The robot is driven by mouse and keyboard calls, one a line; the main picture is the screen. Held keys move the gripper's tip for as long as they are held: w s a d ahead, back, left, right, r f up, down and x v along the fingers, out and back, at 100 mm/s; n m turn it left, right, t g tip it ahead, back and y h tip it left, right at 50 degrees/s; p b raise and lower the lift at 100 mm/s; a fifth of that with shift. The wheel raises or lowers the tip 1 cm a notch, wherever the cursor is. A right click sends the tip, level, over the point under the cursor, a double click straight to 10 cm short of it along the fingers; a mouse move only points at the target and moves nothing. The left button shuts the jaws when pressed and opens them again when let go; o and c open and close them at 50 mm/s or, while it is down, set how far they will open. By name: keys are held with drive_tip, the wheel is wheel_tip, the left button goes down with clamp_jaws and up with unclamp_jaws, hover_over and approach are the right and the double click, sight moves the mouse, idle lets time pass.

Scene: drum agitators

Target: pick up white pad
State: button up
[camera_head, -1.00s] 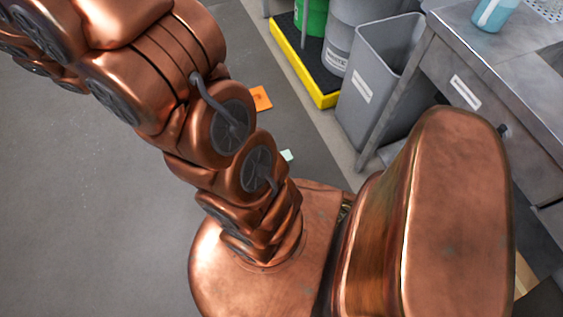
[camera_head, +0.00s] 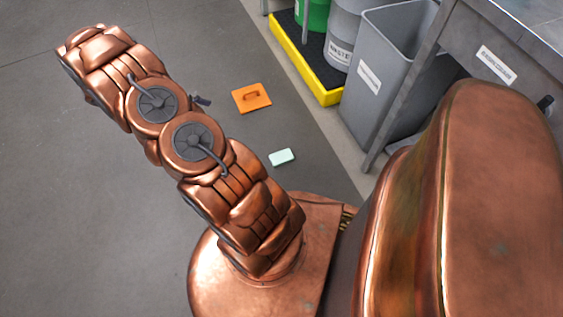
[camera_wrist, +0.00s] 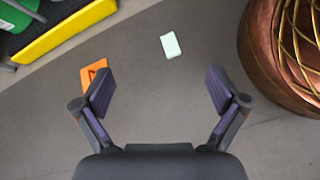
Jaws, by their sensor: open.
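The white pad (camera_head: 282,157) is a small pale, slightly greenish block lying flat on the grey floor, to the right of my arm in the head view. In the head view most of the gripper is hidden behind my arm; only a small dark part shows.
An orange plate with a handle (camera_head: 251,97) lies on the floor near the pad. A yellow-edged spill tray (camera_head: 306,67) with drums, a grey bin (camera_head: 386,90) and a metal table (camera_head: 497,62) stand at the right. The floor at left is clear.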

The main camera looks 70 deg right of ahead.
drive_tip(key=s+d+f+n+g+h+b, duration=0.1)
drive_tip(key=s+d+f+b, duration=0.15)
drive_tip(key=f, duration=0.75)
drive_tip(key=s+d+f+n+b, duration=0.15)
drive_tip(key=d+f+b, duration=0.25)
drive_tip(key=f, duration=0.7)
drive_tip(key=n+h+b, duration=0.2)
drive_tip(key=b, duration=0.4)
approach(275, 159)
drive_tip(key=shift+s+d+f+g, duration=0.3)
drive_tip(key=shift+s+d+g, duration=0.1)
drive_tip(key=shift+s+d, duration=0.3)
drive_tip(key=shift+s+d+f, duration=0.1)
drive_tip(key=shift+d+f, duration=0.1)
drive_tip(key=b+x, duration=0.1)
drive_tip(key=x, duration=0.1)
drive_tip(key=b+x, duration=0.1)
drive_tip(key=x, duration=0.1)
drive_tip(key=b+x, duration=0.1)
drive_tip(key=x, duration=0.2)
drive_tip(key=shift+w+f+b, duration=0.25)
drive_tip(key=shift+f+b, duration=0.05)
drive_tip(key=shift+f, duration=0.05)
drive_tip(key=shift+s+d, duration=0.2)
drive_tip(key=shift+s, duration=0.05)
